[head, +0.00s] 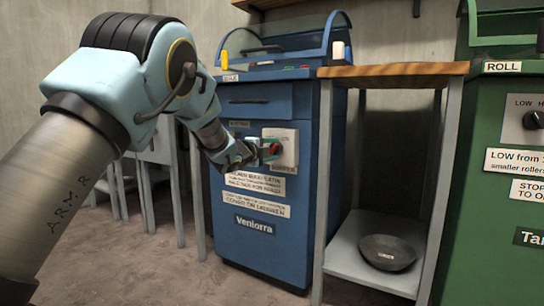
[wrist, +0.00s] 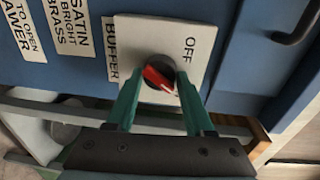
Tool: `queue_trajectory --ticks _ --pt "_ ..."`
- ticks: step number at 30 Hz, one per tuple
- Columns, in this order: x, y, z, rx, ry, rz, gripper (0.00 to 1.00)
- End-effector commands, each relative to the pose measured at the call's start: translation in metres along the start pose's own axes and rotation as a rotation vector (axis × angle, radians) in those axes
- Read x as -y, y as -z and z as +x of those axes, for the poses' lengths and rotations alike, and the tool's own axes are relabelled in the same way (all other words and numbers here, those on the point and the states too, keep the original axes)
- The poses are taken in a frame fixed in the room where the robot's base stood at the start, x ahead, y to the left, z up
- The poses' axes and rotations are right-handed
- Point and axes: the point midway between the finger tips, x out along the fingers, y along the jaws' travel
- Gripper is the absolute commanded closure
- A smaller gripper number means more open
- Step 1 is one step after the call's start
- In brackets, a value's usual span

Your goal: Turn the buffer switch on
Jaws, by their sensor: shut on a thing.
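The buffer switch is a red knob (wrist: 158,76) with a dark base on a white plate (wrist: 205,32). The plate bears the word OFF, and a BUFFER label sits beside it. In the head view the plate (head: 290,140) is on the front of a blue machine (head: 222,190), with the knob (head: 275,149) partly hidden by my gripper (head: 264,152). In the wrist view the green fingers of my gripper (wrist: 160,80) are on both sides of the knob and shut on it. The red pointer lies slanted in the picture. Any ON mark is hidden.
A wooden-topped stand (head: 390,69) is right of the blue machine, with a dark bowl (head: 388,252) on its lower shelf. A green machine (head: 500,200) stands at the far right. Small items sit on the blue machine's top. The floor in front is clear.

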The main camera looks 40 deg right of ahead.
Motion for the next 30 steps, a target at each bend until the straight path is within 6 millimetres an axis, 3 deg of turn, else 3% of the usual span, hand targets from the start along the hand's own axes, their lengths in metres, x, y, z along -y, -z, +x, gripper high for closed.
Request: queue_trajectory --ticks 12,29,30 --pt "-0.0036 -0.0010 -0.0002 0.017 -0.007 0.190 1.00" --pt "-0.0019 -0.0021 -0.0005 0.020 -0.008 0.219 1.00" --pt "-0.0019 -0.0022 -0.0005 0.020 -0.007 0.219 0.44"
